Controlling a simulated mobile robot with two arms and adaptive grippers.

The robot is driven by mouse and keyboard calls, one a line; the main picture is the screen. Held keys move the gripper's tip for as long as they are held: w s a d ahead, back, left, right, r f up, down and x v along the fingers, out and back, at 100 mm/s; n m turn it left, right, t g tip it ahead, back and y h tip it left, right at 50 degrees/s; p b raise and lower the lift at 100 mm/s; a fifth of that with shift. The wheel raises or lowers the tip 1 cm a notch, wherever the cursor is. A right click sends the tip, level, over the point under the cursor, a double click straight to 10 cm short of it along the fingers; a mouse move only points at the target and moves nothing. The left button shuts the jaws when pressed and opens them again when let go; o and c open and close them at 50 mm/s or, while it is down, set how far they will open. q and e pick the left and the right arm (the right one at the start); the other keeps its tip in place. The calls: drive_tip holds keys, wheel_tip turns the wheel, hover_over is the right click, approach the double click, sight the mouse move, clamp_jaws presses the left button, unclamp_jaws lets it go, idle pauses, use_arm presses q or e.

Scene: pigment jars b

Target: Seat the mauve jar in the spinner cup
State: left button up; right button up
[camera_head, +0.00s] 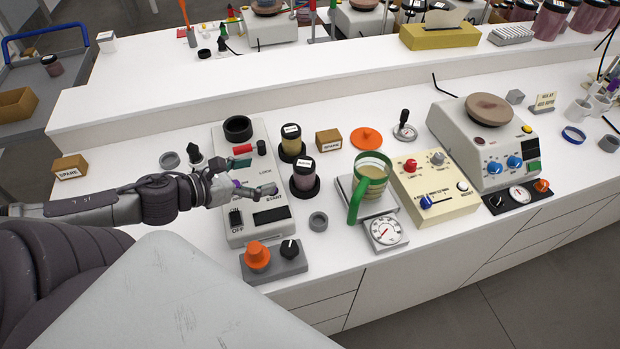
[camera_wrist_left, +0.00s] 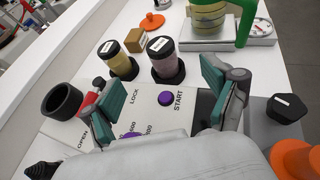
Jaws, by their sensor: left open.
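The mauve jar (camera_head: 303,174) has a black labelled lid and stands upright in a black round holder on the bench. It also shows in the left wrist view (camera_wrist_left: 163,58), beyond the fingers. The spinner cup (camera_head: 238,128) is a black open cup at the far end of the white spinner unit (camera_head: 237,228); it looks empty, and it also shows in the left wrist view (camera_wrist_left: 62,101). My left gripper (camera_head: 254,176) is open and empty above the spinner unit, left of the mauve jar. Its teal-padded fingers (camera_wrist_left: 158,104) are apart over the START button. My right gripper is out of view.
A black-lidded jar with yellowish contents (camera_head: 291,139) stands just behind the mauve jar. A green-handled mug (camera_head: 371,180) on a scale stands to the right. A small grey ring (camera_head: 318,221) and an orange-knobbed box (camera_head: 274,262) lie in front. A brown box (camera_head: 328,140) stands behind.

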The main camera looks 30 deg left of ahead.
use_arm(q)
drive_tip(key=b, duration=0.4)
approach(304, 163)
drive_tip(key=x, duration=0.4)
drive_tip(key=shift+w+d+f, duration=0.15)
drive_tip(key=shift+w+f, duration=0.05)
drive_tip(key=shift+w, duration=0.05)
drive_tip(key=shift+x, duration=0.9)
drive_tip(key=shift+p+x, duration=0.6)
drive_tip(key=shift+x, duration=0.55)
drive_tip(key=shift+w+d+f, duration=0.15)
drive_tip(key=shift+w+f, duration=0.15)
drive_tip(key=shift+w, duration=0.25)
clamp_jaws()
drive_tip(key=shift+r, duration=0.15)
